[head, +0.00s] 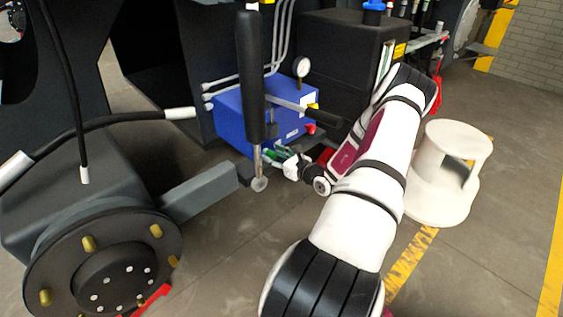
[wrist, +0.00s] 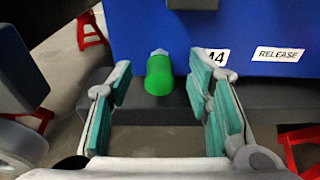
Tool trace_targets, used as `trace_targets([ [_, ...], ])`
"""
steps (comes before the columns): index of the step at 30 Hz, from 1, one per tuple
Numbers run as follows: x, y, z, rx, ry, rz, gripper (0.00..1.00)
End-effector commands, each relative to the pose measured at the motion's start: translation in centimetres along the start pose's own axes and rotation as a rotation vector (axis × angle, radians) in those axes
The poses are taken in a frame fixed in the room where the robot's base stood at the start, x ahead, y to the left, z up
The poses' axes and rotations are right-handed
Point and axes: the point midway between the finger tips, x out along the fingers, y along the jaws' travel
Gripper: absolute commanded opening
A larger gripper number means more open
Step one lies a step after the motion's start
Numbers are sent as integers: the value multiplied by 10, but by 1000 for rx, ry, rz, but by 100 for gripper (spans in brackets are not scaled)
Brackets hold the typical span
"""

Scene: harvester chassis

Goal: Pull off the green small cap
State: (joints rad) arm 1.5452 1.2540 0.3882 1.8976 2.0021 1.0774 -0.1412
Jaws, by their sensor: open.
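The green small cap (wrist: 159,76) shows in the wrist view, at the lower edge of a blue box (wrist: 250,25), with a pale tip at its top. My gripper (wrist: 160,85) is open, its two teal-padded fingers to the left and right of the cap. The cap lies between the fingertips in the picture, nearer the right one; I see no contact. In the head view my gripper (head: 278,155) is small and low beside the blue box (head: 260,118). A bit of green shows there, but I cannot tell whether it is the cap or finger pads.
Labels "A4" (wrist: 216,56) and "RELEASE" (wrist: 279,54) are on the blue box. In the head view a black-handled lever (head: 250,80) stands before the box. A white step stool (head: 447,185) is at the right.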

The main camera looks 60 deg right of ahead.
Motion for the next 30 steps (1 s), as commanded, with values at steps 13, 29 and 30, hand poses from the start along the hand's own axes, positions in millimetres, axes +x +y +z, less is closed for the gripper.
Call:
trace_targets([
  [13, 5, 0, 0, 0, 0, 1, 30],
  [29, 5, 0, 0, 0, 0, 1, 0],
  [30, 4, 0, 0, 0, 0, 1, 0],
])
